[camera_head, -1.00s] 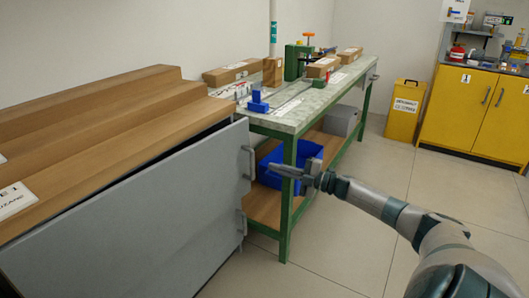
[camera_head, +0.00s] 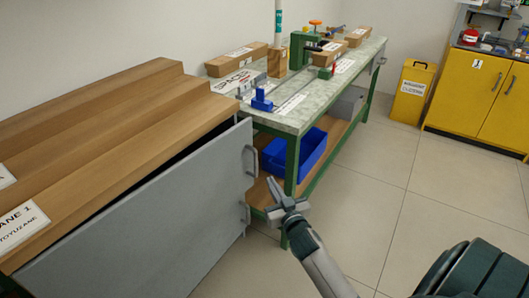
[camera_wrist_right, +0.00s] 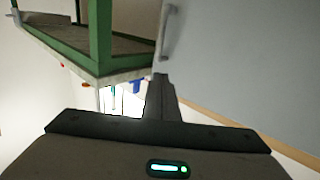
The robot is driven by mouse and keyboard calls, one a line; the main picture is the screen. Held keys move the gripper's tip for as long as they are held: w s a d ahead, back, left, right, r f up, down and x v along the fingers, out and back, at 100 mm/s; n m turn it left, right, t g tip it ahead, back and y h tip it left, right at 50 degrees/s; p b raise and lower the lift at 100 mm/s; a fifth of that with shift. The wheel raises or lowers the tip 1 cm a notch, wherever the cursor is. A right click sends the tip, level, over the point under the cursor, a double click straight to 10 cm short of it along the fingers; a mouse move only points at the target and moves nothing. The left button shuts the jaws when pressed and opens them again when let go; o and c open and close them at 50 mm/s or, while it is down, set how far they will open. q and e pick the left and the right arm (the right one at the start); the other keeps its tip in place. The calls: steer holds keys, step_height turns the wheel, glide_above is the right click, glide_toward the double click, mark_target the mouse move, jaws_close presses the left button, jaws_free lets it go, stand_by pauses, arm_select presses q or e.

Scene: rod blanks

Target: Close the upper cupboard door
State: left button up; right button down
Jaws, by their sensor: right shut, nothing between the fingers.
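The grey cupboard door (camera_head: 150,215) stands ajar under the wooden top, with a dark gap along its upper edge. An upper handle (camera_head: 252,160) and a lower handle (camera_head: 246,212) sit at its right end. I cannot tell where one door ends and another begins. My right gripper (camera_head: 272,184) is shut and empty, just right of the handles, and appears apart from them. In the right wrist view its fingers (camera_wrist_right: 160,95) point toward the grey door surface (camera_wrist_right: 240,60), and one handle (camera_wrist_right: 168,30) shows beyond them. My left gripper is not in view.
A green-framed workbench (camera_head: 292,165) stands close behind the gripper, with a blue bin (camera_head: 310,152) on its lower shelf. The stepped wooden top (camera_head: 120,130) carries white labels. The floor (camera_head: 400,200) to the right is clear.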

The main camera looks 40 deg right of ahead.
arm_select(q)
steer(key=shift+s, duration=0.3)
arm_select(e)
steer(key=shift+s+d, duration=0.1)
steer(key=shift+s, duration=0.05)
glide_toward(256, 153)
steer(key=x, duration=0.5)
steer(key=shift+f+b, duration=0.1)
steer(key=shift+b, duration=0.25)
steer(key=shift+w+d, duration=0.15)
steer(key=shift+w, duration=0.4)
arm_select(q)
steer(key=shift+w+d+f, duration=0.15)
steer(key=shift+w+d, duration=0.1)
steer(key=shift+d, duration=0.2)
arm_select(e)
steer(key=shift+w, duration=0.15)
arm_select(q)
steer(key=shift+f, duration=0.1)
arm_select(e)
steer(key=shift+w, duration=0.1)
